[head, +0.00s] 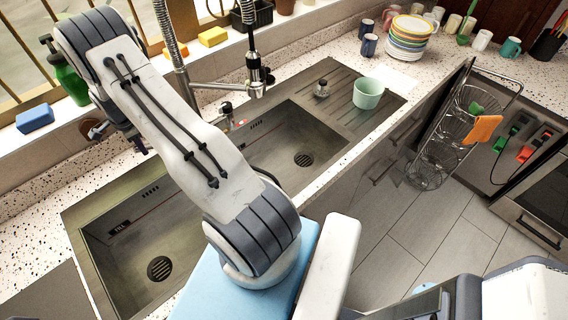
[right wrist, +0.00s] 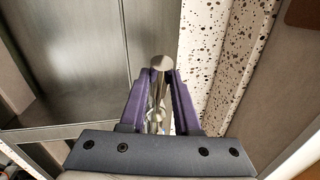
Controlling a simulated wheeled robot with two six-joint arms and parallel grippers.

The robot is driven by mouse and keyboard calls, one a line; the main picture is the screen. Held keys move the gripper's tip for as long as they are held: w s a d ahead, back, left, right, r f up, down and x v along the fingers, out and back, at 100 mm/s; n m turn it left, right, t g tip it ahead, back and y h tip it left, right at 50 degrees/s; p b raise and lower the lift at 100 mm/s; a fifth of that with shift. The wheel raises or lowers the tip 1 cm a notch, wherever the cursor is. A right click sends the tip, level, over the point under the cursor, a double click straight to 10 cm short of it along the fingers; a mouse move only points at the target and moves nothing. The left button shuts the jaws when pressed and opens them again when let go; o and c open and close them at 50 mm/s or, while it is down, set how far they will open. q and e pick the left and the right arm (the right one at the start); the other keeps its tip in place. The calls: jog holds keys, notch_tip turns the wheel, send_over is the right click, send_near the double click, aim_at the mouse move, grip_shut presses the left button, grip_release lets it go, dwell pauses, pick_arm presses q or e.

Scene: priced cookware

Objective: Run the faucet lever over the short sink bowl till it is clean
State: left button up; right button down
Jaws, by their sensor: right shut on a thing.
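My right gripper (right wrist: 161,82) has purple fingers shut on a shiny metal rod that looks like the faucet lever (right wrist: 161,62). In the head view, its dark fingers (head: 139,147) show small behind my arm, near the back rim of the sink. The tall coil faucet (head: 178,58) stands behind the sink, with a spout over the divider area. The sink has a left bowl (head: 118,215), partly hidden by my arm, and a right bowl (head: 290,135). I cannot tell for sure which is the short one. My left gripper is out of view.
A mint cup (head: 368,94) and a small glass item (head: 321,89) stand on the drainboard (head: 345,80). A green bottle (head: 70,78), a blue sponge (head: 35,118) and yellow sponges (head: 213,37) line the sill. Stacked bowls (head: 408,38) and mugs stand at the back right.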

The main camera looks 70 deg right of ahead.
jog(key=shift+c, duration=1.9)
grip_release()
notch_tip(320, 180, up, 7)
jog(key=s+p, duration=0.1)
jog(key=p, duration=0.2)
jog(key=shift+a+p, duration=0.3)
jog(key=shift+p, duration=0.1)
